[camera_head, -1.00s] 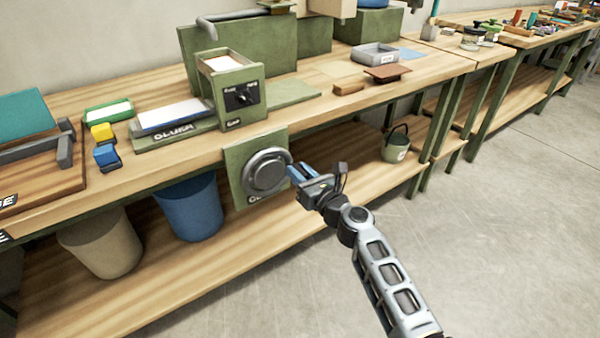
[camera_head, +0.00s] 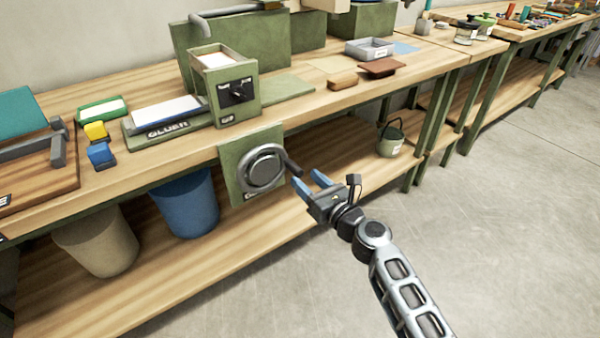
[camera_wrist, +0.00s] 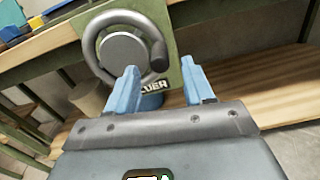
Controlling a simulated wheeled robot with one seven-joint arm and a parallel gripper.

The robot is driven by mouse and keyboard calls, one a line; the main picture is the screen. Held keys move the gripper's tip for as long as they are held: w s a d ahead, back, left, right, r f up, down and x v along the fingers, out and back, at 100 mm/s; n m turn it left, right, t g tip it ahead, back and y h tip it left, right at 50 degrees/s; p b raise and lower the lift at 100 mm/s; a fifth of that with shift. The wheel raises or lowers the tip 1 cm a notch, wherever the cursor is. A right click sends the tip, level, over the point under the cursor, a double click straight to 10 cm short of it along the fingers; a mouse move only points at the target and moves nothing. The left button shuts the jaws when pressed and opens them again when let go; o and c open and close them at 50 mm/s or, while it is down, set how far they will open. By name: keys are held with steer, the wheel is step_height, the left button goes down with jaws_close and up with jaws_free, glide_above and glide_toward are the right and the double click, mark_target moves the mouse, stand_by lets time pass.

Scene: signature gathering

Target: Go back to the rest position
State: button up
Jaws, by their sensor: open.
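My gripper (camera_head: 311,184) is open and empty, with two blue fingers. It is in front of the bench, to the right of a green panel (camera_head: 235,150) with a round grey handwheel (camera_head: 263,168). A dark handle knob (camera_head: 293,167) sticks out from the wheel close to the fingers in the head view. In the wrist view the fingers (camera_wrist: 163,88) point towards the wheel (camera_wrist: 122,50), and its knob (camera_wrist: 158,56) shows between and beyond them. Nothing is between the fingertips that I can see; the exact gap to the wheel is unclear.
The wooden bench (camera_head: 330,98) stands behind the wheel. A blue bin (camera_head: 188,205) and a beige bin (camera_head: 97,243) stand on the lower shelf, with a small green bucket (camera_head: 391,138) further right. The concrete floor (camera_head: 510,190) at the right is clear.

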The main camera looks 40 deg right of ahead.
steer(key=shift+s, duration=0.95)
steer(key=s+a+f+n+g+h, duration=0.1)
steer(key=s+a+f+n+g, duration=0.15)
steer(key=s+n, duration=0.7)
steer(key=s+a+f+n+g, duration=0.1)
steer(key=s+a+f+n, duration=0.35)
steer(key=s, duration=0.85)
steer(key=s+a+r+n, duration=0.2)
steer(key=s+r+n, duration=0.6)
steer(key=s+n, duration=0.2)
steer(key=s+a+r+n+y, duration=0.1)
steer(key=s+a+r+n, duration=0.2)
steer(key=s+r+n, duration=0.6)
steer(key=s+n, duration=0.1)
steer(key=n, duration=0.3)
steer(key=shift+a+r, duration=0.15)
steer(key=shift+a, duration=0.15)
